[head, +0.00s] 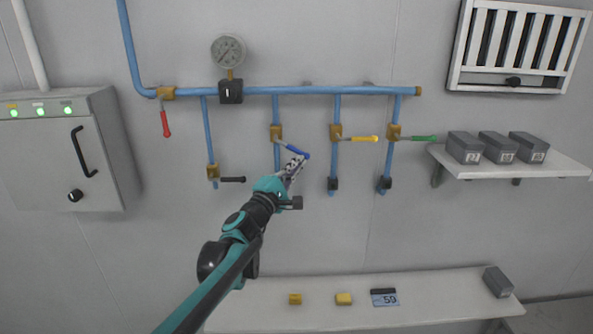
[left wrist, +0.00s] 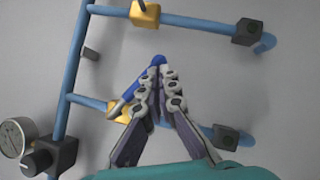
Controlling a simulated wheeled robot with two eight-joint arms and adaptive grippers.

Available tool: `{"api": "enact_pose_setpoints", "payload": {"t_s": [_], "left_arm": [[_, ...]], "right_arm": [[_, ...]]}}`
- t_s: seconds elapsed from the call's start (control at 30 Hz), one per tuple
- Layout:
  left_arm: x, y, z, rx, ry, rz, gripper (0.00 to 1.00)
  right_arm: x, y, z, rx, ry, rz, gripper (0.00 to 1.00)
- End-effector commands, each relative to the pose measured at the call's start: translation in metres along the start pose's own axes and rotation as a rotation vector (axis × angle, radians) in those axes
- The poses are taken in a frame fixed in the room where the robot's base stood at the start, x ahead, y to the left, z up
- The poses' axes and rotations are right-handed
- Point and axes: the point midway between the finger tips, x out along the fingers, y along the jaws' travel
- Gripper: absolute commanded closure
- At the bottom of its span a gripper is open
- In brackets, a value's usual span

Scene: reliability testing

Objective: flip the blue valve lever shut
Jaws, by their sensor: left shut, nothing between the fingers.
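The blue valve lever (head: 293,150) sticks out from a brass valve (head: 276,132) on a vertical blue pipe and slants down to the right. My left gripper (head: 297,162) is shut and empty, with its fingertips by the lever's free end. In the left wrist view the shut fingertips (left wrist: 160,70) lie just below the lever's blue tip (left wrist: 158,60), and the left finger hides part of the handle (left wrist: 128,99). I cannot tell whether they touch. The brass valve body (left wrist: 120,110) shows behind the fingers. My right gripper is not in view.
Red (head: 165,123), black (head: 232,179), yellow (head: 362,139) and green (head: 421,138) levers sit on nearby pipes. A gauge (head: 228,50) is above. A cabinet (head: 70,160) is at left, a shelf (head: 560,167) at right, a bench (head: 440,290) below.

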Motion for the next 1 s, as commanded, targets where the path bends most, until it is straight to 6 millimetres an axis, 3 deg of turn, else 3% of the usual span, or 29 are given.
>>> {"api": "enact_pose_setpoints", "payload": {"t_s": [0.43,1.0], "left_arm": [[0.015,0.014,0.022,0.000,-0.002,-0.001,1.00],[0.019,0.021,0.028,0.001,-0.001,-0.001,1.00]], "right_arm": [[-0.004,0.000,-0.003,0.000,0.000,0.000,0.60],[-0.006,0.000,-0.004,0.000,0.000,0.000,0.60]]}}
